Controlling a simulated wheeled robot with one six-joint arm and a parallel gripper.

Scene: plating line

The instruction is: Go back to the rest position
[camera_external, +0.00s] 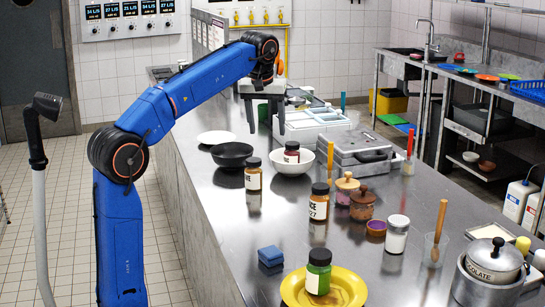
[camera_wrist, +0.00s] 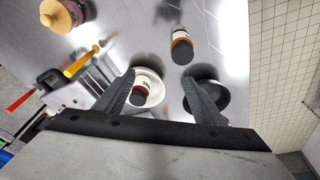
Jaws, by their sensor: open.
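My gripper (camera_external: 265,128) is open and empty, pointing down in the air above the steel counter (camera_external: 220,185), with my blue arm stretched out over it. In the wrist view both dark fingers (camera_wrist: 160,82) are spread apart with nothing held between them. Beyond them a white bowl (camera_wrist: 156,80) with a dark-lidded jar (camera_wrist: 139,95) in it shows below, partly covered by the left finger. A black bowl (camera_wrist: 216,97) is partly behind the right finger. No object touches the fingers.
A labelled jar (camera_external: 253,181) stands in front of the black bowl (camera_external: 232,153) and the white bowl (camera_external: 300,167). Several jars, a yellow plate (camera_external: 350,291) with a green jar (camera_external: 318,277), a blue sponge (camera_external: 270,255) and a pot (camera_external: 495,263) stand nearer the camera. Grey containers (camera_external: 360,150) are right of my gripper.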

